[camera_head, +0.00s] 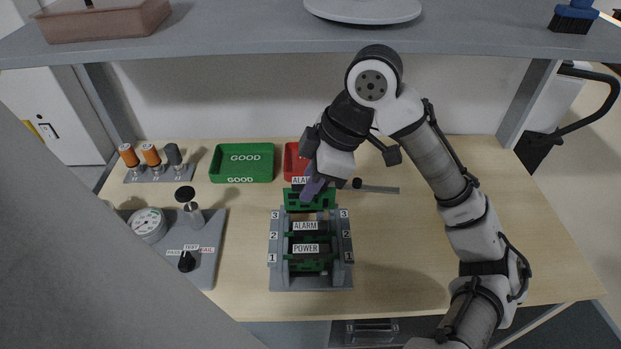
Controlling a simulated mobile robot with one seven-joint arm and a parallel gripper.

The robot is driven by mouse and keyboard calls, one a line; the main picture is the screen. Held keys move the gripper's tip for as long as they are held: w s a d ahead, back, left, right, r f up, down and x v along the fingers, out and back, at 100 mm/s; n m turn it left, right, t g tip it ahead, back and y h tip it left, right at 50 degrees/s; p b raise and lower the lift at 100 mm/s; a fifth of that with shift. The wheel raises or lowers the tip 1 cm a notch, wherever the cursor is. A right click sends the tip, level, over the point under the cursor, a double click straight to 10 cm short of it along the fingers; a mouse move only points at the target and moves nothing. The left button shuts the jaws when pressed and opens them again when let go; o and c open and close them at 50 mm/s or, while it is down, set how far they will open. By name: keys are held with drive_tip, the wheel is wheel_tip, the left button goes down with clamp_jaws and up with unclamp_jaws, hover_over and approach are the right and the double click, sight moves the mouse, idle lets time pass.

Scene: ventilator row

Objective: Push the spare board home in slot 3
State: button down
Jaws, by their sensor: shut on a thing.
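A green board (311,200) with a partly hidden label starting "ALA" stands at the top of the grey rack (311,283), by the slot 3 marks. My gripper (314,188) is shut on this board at its upper edge; the arm hides part of it. Whether the board is seated in the slot or only above it, I cannot tell. Below it in the rack sit a board labelled ALARM (306,227) by the slot 2 marks and a board labelled POWER (306,249) nearer the slot 1 marks.
A green GOOD tray (242,176) and a partly hidden red tray (292,163) stand behind the rack. A gauge panel (203,262) and several spools (152,156) are at left. A shelf (250,38) hangs above.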

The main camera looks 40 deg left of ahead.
sight(310, 210)
drive_tip(key=shift+f, duration=0.25)
drive_tip(key=shift+f+b, duration=0.35)
drive_tip(key=shift+f, duration=0.35)
idle(0.5)
drive_tip(key=shift+f+b, duration=0.5)
drive_tip(key=shift+f, duration=0.15)
